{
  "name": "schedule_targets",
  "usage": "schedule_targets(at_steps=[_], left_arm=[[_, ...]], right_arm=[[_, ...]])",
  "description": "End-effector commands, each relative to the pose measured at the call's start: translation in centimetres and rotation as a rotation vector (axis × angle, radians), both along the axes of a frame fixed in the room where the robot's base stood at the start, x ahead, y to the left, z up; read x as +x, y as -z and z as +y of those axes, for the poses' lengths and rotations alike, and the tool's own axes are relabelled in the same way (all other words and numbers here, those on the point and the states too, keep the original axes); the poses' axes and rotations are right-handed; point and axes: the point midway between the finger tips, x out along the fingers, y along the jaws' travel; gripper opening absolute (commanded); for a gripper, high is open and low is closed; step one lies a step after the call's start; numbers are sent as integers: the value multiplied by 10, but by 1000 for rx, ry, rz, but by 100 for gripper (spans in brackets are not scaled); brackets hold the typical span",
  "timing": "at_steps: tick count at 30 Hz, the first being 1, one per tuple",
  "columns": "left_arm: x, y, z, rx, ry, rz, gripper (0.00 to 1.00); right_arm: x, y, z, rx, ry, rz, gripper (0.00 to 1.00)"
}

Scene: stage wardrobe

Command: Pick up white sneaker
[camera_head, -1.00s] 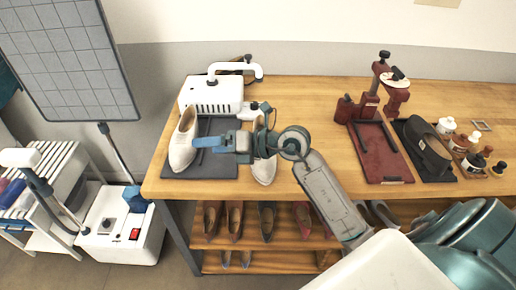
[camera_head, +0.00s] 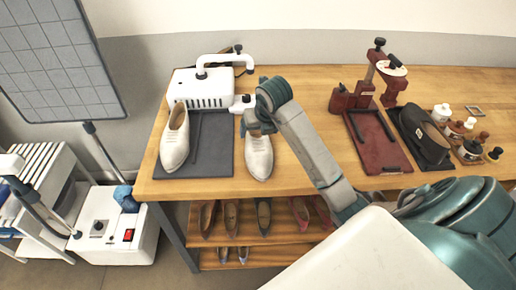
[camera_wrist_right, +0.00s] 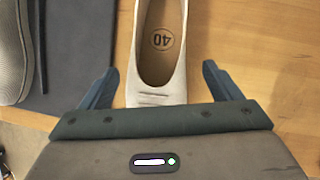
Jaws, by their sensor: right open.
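A white shoe (camera_head: 258,158) stands on the wooden table, just right of the dark mat. In the right wrist view its opening and an insole marked 40 (camera_wrist_right: 162,40) show between my fingers. My right gripper (camera_wrist_right: 160,72) is open, with one finger on each side of this shoe; I cannot tell whether they touch it. In the head view, the right gripper (camera_head: 257,122) is seen from above, over the shoe's rear part, and its fingertips are mostly hidden. A second whitish shoe (camera_head: 175,140) lies on the mat to the left. My left gripper is not in view.
A white machine (camera_head: 207,90) with a curved arm stands behind the dark mat (camera_head: 212,160). A red press (camera_head: 376,142), a black shoe (camera_head: 424,135) and small bottles stand to the right. More shoes sit on the shelf (camera_head: 240,256) below.

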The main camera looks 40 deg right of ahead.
Motion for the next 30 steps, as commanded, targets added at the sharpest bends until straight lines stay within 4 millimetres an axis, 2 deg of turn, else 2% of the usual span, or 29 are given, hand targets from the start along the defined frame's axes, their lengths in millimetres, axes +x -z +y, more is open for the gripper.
schedule_targets(at_steps=[4, 8, 12, 20, 21, 23, 27, 28, 30], left_arm=[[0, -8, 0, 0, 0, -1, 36], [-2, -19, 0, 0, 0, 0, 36], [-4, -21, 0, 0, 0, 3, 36], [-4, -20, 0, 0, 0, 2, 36], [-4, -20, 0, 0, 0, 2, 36], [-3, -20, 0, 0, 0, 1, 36], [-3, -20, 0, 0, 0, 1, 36], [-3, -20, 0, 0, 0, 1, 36], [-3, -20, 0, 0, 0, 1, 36]], right_arm=[[4, 10, -1, 1, -2, 3, 85], [11, 28, -3, 2, 0, 5, 85], [18, 45, -4, 2, -1, 2, 85], [20, 51, -4, 1, -3, -1, 85], [20, 51, -4, 1, -3, -1, 83], [20, 51, -4, 1, -3, -1, 71], [20, 51, -4, 1, -3, -1, 44], [20, 51, -4, 1, -3, -1, 40], [20, 51, -4, 1, -2, -2, 40]])
